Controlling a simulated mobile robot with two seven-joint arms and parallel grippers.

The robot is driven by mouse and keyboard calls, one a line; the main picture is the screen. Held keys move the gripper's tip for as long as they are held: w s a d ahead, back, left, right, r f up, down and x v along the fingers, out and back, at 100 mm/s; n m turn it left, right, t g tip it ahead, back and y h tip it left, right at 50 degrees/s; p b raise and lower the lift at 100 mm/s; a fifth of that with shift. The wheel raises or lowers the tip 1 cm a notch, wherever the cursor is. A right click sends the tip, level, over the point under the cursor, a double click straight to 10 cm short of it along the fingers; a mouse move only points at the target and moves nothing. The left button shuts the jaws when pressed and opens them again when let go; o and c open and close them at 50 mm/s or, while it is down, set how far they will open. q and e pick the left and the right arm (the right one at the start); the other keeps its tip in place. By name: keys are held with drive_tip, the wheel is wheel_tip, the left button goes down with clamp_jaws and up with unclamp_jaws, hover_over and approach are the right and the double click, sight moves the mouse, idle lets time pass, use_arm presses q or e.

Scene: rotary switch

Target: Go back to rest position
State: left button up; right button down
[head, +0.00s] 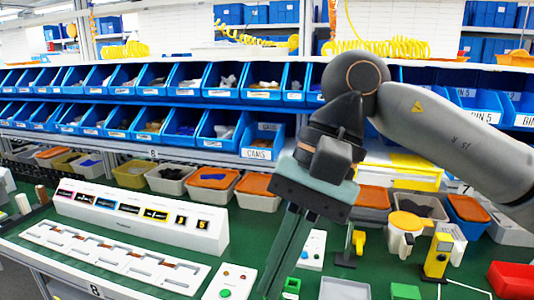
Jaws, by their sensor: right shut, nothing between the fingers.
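My right gripper (278,278) hangs in the middle of the head view, its arm coming in from the right. Its long green-grey fingers point down, tilted to the left, and are together with nothing between them. The fingers are in front of the green work table (130,245), between a white button box (230,284) with a green button and a white panel (313,248) with small coloured knobs. I cannot tell whether the fingertips touch anything. My left gripper is out of view. I cannot clearly make out a rotary switch.
A white sloped box (140,215) with coloured labels and a white strip panel (115,257) lie at the left. A yellow device (438,255) and a red bin (512,279) stand at the right. Small bins line the table's back, below rows of blue bins (185,80).

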drive_tip(key=s+a+m+g+y, duration=0.3)
drive_tip(key=a+m+g+y, duration=0.5)
drive_tip(key=y, duration=0.4)
drive_tip(key=w+d+f+m+t+y, duration=0.1)
drive_tip(key=w+f+m+t+y, duration=0.1)
drive_tip(key=w+m+t+y, duration=0.55)
drive_tip(key=w+d+f+m+t+y, duration=0.15)
drive_tip(key=w+m+t, duration=0.25)
drive_tip(key=m+t, duration=0.8)
drive_tip(key=w+d+f+m+t+h, duration=0.2)
drive_tip(key=d+f+m+t+h, duration=0.45)
drive_tip(key=f+m, duration=0.65)
drive_tip(key=w+d+f+m+t+h, duration=0.2)
drive_tip(key=d+f+m+t+h, duration=0.15)
drive_tip(key=f+m+h, duration=0.9)
drive_tip(key=s+d+f+m+g+h, duration=0.2)
drive_tip(key=s+d+f+m+g, duration=0.2)
drive_tip(key=s+f, duration=0.5)
drive_tip(key=s+d+f+m+g+h, duration=0.2)
drive_tip(key=s+d+f+m+g, duration=0.3)
drive_tip(key=f, duration=0.8)
drive_tip(key=s+d+m, duration=0.2)
drive_tip(key=s+m, duration=0.2)
drive_tip(key=shift+s+d+f, duration=0.15)
drive_tip(key=shift+s+f, duration=0.1)
drive_tip(key=shift+s, duration=0.15)
